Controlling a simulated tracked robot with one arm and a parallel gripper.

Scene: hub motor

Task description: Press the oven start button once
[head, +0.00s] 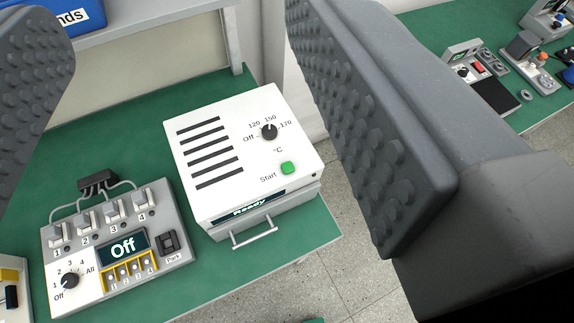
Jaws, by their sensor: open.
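The oven (245,165) is a white box on the green bench, with dark vent slots on its top left. Its green start button (288,168) sits on the top face near the right front corner, below the black temperature dial (269,132). The dial's marks read Off, 120, 150 and 170. The front display (249,206) reads "Ready" above a drawer handle. My gripper (210,130) is open, with one ridged finger at the left edge and the other at the right. The oven shows between the fingers, apart from both. Nothing is held.
A grey control box (115,245) with a display reading "Off", a dial and several switches stands left of the oven. A blue bin (50,14) is at top left. Another green bench (450,22) with devices is at upper right. Grey floor lies between the benches.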

